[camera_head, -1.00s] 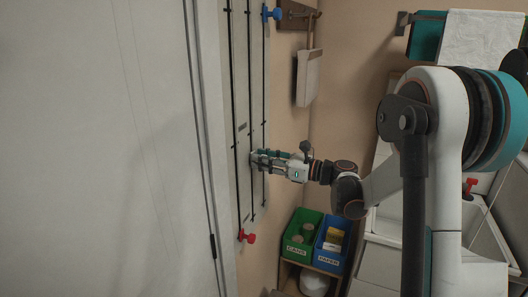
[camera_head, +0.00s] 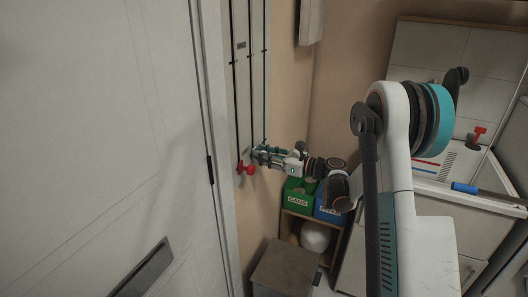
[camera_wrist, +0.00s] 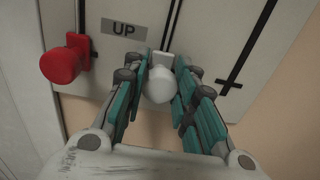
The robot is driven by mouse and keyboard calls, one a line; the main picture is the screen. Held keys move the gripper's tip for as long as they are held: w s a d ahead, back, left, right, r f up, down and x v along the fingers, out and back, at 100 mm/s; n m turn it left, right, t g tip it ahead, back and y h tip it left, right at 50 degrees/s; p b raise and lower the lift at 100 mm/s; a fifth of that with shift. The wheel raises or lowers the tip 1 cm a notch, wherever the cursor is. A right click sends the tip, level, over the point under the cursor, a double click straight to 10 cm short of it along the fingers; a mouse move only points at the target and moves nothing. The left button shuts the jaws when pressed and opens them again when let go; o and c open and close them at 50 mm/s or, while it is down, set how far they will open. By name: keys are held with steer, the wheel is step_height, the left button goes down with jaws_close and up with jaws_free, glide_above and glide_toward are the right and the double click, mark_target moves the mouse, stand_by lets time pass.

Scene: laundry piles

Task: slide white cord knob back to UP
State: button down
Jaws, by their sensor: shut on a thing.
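The white knob (camera_wrist: 160,86) sits between my gripper's teal-padded fingers (camera_wrist: 161,72), which are shut on it. Its pale bracket meets the lower end of the middle dark cord (camera_wrist: 173,25). A grey label reading "UP" (camera_wrist: 124,28) is on the panel just above and left of the knob. In the head view my gripper (camera_head: 259,154) is at the lower part of the corded panel (camera_head: 241,80) and hides the white knob. A red knob (camera_wrist: 62,62) stands left of my fingers at nearly the same level; it also shows in the head view (camera_head: 245,168).
A right-hand cord (camera_wrist: 248,45) ends in a dark cross-shaped fitting. A white door (camera_head: 90,130) fills the left. A green CANS bin (camera_head: 298,193) and a blue bin (camera_head: 330,212) sit on a shelf below my gripper. A counter with a sink is at right.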

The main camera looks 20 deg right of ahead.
steer(key=shift+f, duration=0.3)
steer(key=c, duration=1.3)
jaws_free()
steer(key=shift+r, duration=0.1)
steer(key=shift+d, duration=0.1)
steer(key=v, duration=1.2)
